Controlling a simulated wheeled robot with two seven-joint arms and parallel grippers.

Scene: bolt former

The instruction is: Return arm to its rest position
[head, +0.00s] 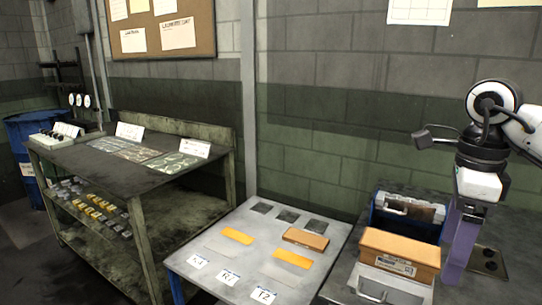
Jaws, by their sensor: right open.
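My right arm comes in from the right edge. Its white and black wrist points down over the right end of the work area. My right gripper (456,270) hangs below the wrist, with long purple fingers seen nearly edge-on, beside the right end of a brown cardboard box (399,251). I see nothing held between the fingers, and the gap between them is hard to make out. It is open. I cannot tell whether the fingers touch the box or the surface below. My left gripper is not in view.
A blue bin (409,212) stands behind the box. A grey table (215,244) at centre holds orange pieces, a brown block (306,239) and labels. A dark shelf bench (108,166) stands left, a blue barrel (27,150) beyond.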

